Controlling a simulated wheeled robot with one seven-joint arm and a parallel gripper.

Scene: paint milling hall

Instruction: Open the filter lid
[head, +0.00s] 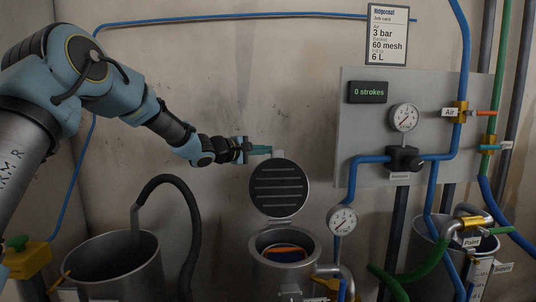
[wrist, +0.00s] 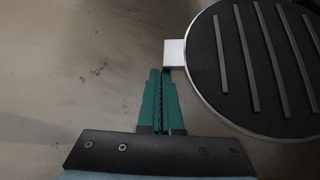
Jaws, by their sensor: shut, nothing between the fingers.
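The filter lid (head: 279,188) stands raised, roughly upright, above the filter pot (head: 286,262). Its dark ribbed inner face shows, and the pot's mouth is uncovered. Something orange and blue shows inside the pot. In the wrist view the round lid (wrist: 255,60) fills the upper right, with a pale tab (wrist: 174,53) on its left edge. My gripper (head: 270,150) is at the lid's upper left edge, beside the tab. In the wrist view my green fingers (wrist: 160,72) are together and empty, with their tips just below the tab. I cannot tell whether they touch it.
A grey panel (head: 360,125) with gauges, blue pipes and a "0 strokes" display (head: 368,92) is on the wall to the right. An open bucket (head: 110,268) with a dark hose (head: 190,215) stands at lower left. A paint container (head: 430,240) stands at lower right.

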